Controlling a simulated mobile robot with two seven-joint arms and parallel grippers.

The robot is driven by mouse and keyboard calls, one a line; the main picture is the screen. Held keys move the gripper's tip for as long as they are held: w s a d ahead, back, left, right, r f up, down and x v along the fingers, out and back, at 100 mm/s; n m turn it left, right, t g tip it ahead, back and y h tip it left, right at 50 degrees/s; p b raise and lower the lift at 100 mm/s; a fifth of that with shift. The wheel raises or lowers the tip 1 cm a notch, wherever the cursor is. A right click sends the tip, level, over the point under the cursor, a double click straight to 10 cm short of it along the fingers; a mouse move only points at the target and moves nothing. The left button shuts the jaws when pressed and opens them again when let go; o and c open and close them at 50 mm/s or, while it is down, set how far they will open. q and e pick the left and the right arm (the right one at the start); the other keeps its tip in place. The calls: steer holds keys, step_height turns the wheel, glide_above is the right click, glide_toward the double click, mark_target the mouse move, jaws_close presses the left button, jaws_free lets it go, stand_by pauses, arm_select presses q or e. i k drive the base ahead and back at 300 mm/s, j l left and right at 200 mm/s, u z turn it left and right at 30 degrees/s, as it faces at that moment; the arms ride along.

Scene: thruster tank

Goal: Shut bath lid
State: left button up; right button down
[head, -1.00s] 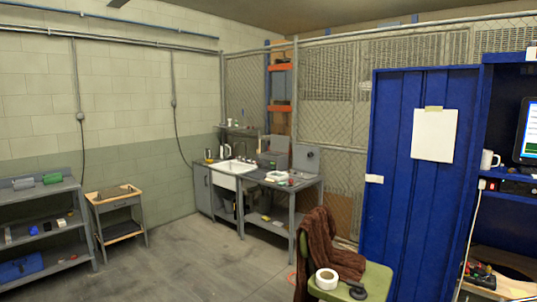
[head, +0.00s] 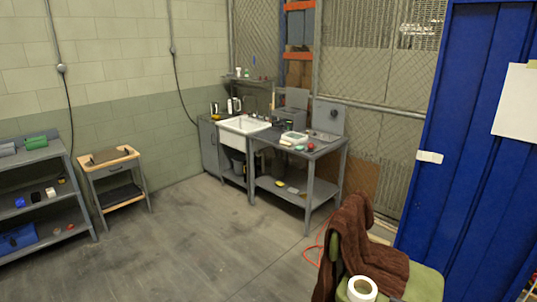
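A grey panel (head: 329,115) with a dark round knob stands upright at the back right of the grey metal bench (head: 312,155). It looks like the bath lid, standing open, but the bath itself is too small to make out clearly. A grey boxy unit (head: 290,105) stands just left of the panel at the back of the bench. Neither of my grippers shows in the head view.
A white sink (head: 244,125) adjoins the bench on the left. A green chair (head: 420,284) with a brown cloth and white tape roll stands front right, beside a blue cabinet door (head: 468,130). A small wooden-topped table (head: 110,157) stands left. The middle floor is clear.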

mark_target(296, 97)
steer(key=i, duration=6.2)
steer(key=i+z, duration=0.1)
steer(key=i, duration=0.5)
steer(key=i+j+z, duration=0.15)
steer(key=i, duration=0.45)
steer(key=i+j+z, duration=0.1)
steer(key=i, duration=0.45)
steer(key=i+j+z, duration=0.1)
steer(key=i+j, duration=0.15)
steer(key=i, duration=0.35)
